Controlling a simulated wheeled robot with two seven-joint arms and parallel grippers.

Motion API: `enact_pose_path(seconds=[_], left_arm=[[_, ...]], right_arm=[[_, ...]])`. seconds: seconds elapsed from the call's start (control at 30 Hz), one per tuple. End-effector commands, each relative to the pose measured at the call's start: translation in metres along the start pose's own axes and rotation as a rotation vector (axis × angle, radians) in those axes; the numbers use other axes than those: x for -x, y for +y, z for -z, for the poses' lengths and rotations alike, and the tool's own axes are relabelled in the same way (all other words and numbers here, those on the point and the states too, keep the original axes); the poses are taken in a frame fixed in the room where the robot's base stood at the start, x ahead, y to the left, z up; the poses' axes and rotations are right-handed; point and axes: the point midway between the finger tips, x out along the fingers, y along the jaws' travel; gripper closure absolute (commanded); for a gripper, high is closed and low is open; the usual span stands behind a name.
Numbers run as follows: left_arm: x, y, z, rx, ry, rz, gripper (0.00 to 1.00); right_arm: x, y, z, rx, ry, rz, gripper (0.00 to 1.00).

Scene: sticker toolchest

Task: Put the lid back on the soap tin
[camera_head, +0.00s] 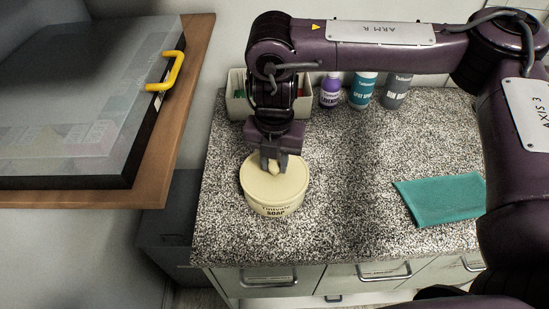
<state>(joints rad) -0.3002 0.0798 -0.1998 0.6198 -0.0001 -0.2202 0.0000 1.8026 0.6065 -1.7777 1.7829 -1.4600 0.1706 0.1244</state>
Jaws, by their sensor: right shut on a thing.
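The soap tin (273,209) is a round cream tub with "SOAP" lettering. It stands upright on the speckled counter. Its flat cream lid (289,187) is at the top of the tin, and no gap between them can be made out from here. My right gripper (274,168) points down over the lid and is shut on the lid's small knob. The gripper hides the back part of the lid. My left gripper is not in view.
The speckled counter (350,225) has free room right of the tin. A teal folded cloth (440,198) lies at the right. Purple (330,92), teal (362,92) and grey (396,93) bottles and a cream bin (238,98) stand behind. A dark case with a yellow handle (172,70) is at left.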

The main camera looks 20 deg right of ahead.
Motion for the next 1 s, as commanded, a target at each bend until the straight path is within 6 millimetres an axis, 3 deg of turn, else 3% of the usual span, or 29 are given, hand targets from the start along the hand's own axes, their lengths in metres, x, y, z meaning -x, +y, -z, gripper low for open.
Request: enact_pose_path(seconds=[1.0], left_arm=[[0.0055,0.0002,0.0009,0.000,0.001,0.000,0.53]], right_arm=[[-0.0003,0.0001,-0.0004,0.000,-0.001,0.000,0.96]])
